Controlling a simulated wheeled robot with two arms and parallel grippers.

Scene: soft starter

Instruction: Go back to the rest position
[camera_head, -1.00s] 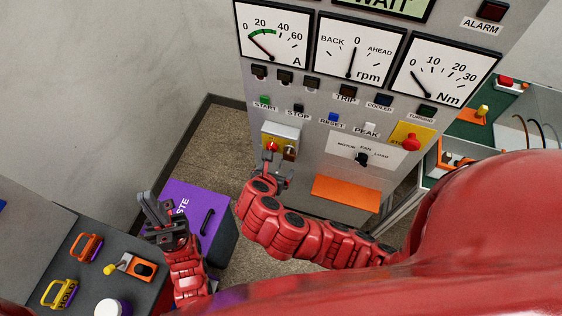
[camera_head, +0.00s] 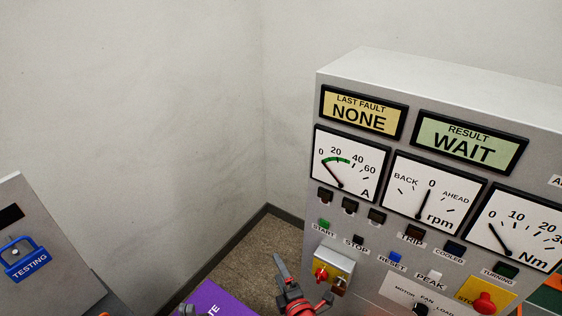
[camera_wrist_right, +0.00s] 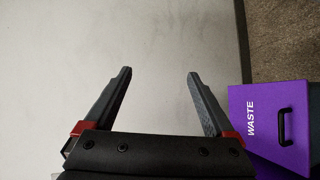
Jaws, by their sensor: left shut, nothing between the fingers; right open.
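Most of the left gripper and both arms are out of frame.
The grey cabinet (camera_head: 350,75) fills the right, with gauges, buttons, a red-knobbed switch plate (camera_head: 335,268) and a red stop button (camera_head: 485,302). Its display (camera_head: 468,142) reads WAIT. The purple waste bin (camera_wrist_right: 270,125) stands below. The wall behind is bare.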

